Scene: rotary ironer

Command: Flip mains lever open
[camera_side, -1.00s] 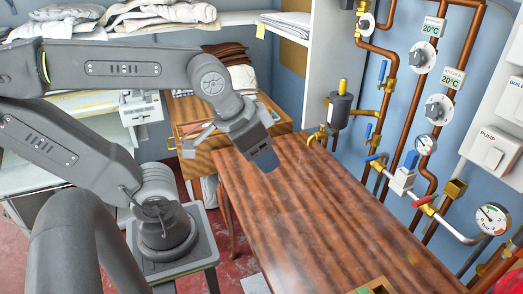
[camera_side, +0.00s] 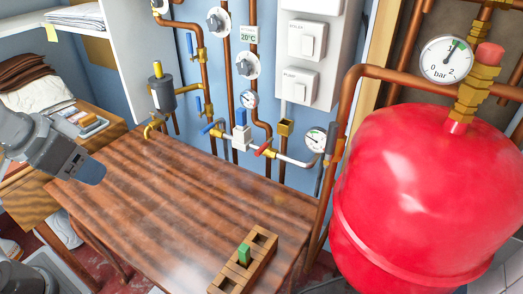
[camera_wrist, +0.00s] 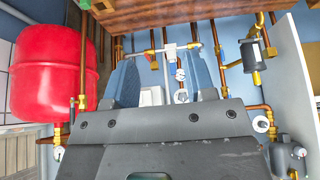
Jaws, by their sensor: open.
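Several lever valves sit on the pipes along the blue wall. A red lever (camera_side: 264,147) is on the horizontal pipe. Blue levers are at the upper left (camera_side: 190,44), below it (camera_side: 198,104), and low beside the table's back edge (camera_side: 207,128). No label shows which one is the mains lever. My gripper (camera_side: 92,172) is at the left, above the left end of the table and well apart from the levers. In the wrist view its two blue-grey fingers (camera_wrist: 165,78) are spread with nothing held. The pipes show between and beyond them, upside down.
The wooden table (camera_side: 150,215) is mostly bare, with a small wooden block rack (camera_side: 243,265) holding a green block at its front right. A big red tank (camera_side: 420,200) stands at the right. A grey cylinder (camera_side: 164,97) and gauge (camera_side: 315,139) are among the pipes.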

